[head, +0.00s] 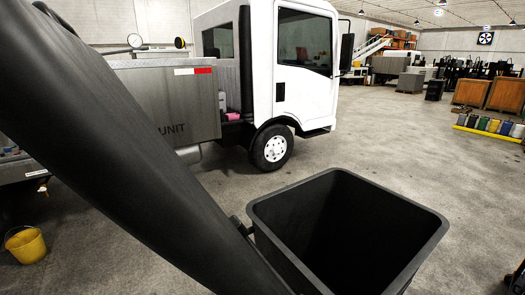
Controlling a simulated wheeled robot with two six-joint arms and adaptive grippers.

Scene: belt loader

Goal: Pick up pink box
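A small pink thing (232,117), probably the pink box, sits low in the gap between the grey unit and the cab of the white truck. It is small and far off, and its lower part seems hidden by the truck body. A pale item (222,102) stands just beside it. Neither of my grippers shows in the head view. A thick dark arm-like form crosses from the upper left to the bottom middle and hides part of the truck and floor.
An open, empty-looking dark bin (428,222) is close in front, lower right of middle. The white truck (306,55) with its grey unit (165,100) stands beyond. A yellow bucket (26,246) is at lower left. Concrete floor on the right is mostly clear; wooden crates (471,93) stand far right.

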